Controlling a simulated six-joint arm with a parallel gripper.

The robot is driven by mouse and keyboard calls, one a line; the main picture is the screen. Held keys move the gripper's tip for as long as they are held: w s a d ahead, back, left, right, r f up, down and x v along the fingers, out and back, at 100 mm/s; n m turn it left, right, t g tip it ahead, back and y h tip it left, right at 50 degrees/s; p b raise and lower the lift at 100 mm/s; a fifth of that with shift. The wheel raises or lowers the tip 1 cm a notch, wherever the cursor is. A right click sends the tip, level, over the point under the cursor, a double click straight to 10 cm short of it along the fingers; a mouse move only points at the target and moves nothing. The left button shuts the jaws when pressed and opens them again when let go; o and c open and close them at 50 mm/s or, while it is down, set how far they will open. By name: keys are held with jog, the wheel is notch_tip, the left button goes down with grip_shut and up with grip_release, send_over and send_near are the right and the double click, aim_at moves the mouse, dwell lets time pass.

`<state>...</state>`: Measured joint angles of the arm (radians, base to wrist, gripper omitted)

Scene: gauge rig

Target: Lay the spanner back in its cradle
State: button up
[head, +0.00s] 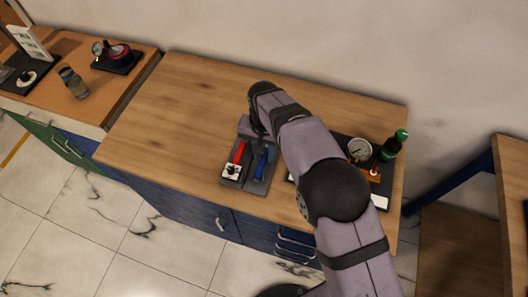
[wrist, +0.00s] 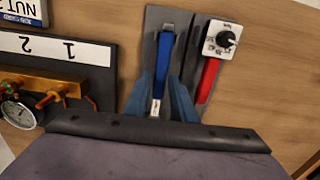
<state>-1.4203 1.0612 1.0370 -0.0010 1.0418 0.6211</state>
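The blue-handled spanner (wrist: 165,55) is over the grey cradle (wrist: 150,22), its pale metal end towards my gripper. The spanner also shows in the head view (head: 262,161), at the right half of the cradle (head: 257,186). My gripper (wrist: 161,80) has its two blue-grey fingers along both sides of the spanner, with no clear gap, and looks shut on it. I cannot tell whether the spanner touches the cradle floor. My arm hides part of the cradle's far side in the head view.
A red-handled tool with a white dial (wrist: 222,40) lies right beside the spanner in the wrist view. A gauge (head: 359,149) and a dark green-capped bottle (head: 391,146) stand at the right. The bench's left half (head: 170,115) is clear.

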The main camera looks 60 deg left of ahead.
jog(key=shift+o, duration=1)
jog(key=shift+r, duration=0.1)
jog(key=shift+r+b, duration=1.4)
jog(key=shift+r, duration=2.2)
